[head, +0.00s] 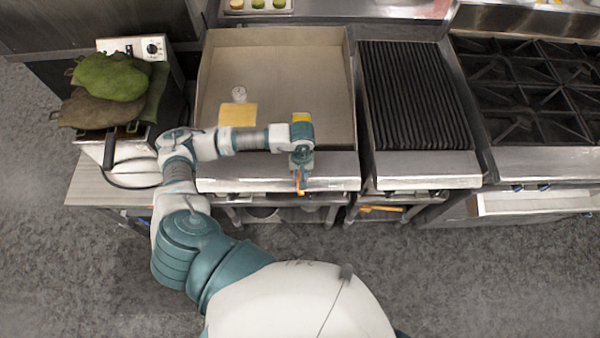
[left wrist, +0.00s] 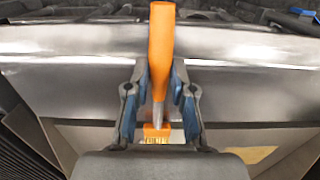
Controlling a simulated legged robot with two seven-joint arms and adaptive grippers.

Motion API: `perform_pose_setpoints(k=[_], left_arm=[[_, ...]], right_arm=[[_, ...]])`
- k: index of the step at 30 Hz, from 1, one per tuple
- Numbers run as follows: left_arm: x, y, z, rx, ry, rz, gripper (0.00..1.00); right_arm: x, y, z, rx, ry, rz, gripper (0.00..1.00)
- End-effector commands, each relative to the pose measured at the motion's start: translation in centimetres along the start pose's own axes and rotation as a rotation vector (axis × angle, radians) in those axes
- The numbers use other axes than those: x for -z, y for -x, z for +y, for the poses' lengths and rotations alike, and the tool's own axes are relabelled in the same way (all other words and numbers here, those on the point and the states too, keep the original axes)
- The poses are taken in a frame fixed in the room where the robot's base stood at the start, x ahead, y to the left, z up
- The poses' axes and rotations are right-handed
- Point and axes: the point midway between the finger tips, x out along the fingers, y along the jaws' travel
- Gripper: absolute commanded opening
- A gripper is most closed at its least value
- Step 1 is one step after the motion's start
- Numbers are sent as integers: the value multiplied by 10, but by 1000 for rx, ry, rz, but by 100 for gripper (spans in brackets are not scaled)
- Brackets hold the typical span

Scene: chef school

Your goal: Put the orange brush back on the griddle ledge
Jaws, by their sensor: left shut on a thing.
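The orange brush (head: 300,183) is in my left gripper (head: 301,165), over the metal griddle ledge (head: 245,172) toward its right part. In the left wrist view the orange brush (left wrist: 161,45) lies between the two fingers of my left gripper (left wrist: 158,108), its handle pointing up the picture and its pale bristles low. The griddle ledge (left wrist: 70,65) spans the left wrist view behind the brush. I cannot tell whether the brush touches the ledge. My right gripper is not in view.
A ribbed grill (head: 415,95) and a burner stove (head: 530,90) stand to the right. Green and brown mitts (head: 110,80) lie on an appliance at left.

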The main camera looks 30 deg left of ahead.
Motion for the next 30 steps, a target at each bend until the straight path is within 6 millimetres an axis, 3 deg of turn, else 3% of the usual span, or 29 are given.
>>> perform_pose_setpoints(k=[1,3,14,17,22,30], left_arm=[[-2,-3,-1,8,1,-3,31],[-2,-2,0,10,1,-3,48],[0,2,-2,4,1,-2,48],[1,14,-2,2,2,-1,48],[1,51,-1,0,0,2,48],[-1,104,1,4,1,1,48]], right_arm=[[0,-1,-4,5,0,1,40],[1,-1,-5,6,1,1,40],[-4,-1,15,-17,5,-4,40],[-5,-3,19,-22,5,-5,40],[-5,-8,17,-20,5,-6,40],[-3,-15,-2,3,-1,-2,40]])
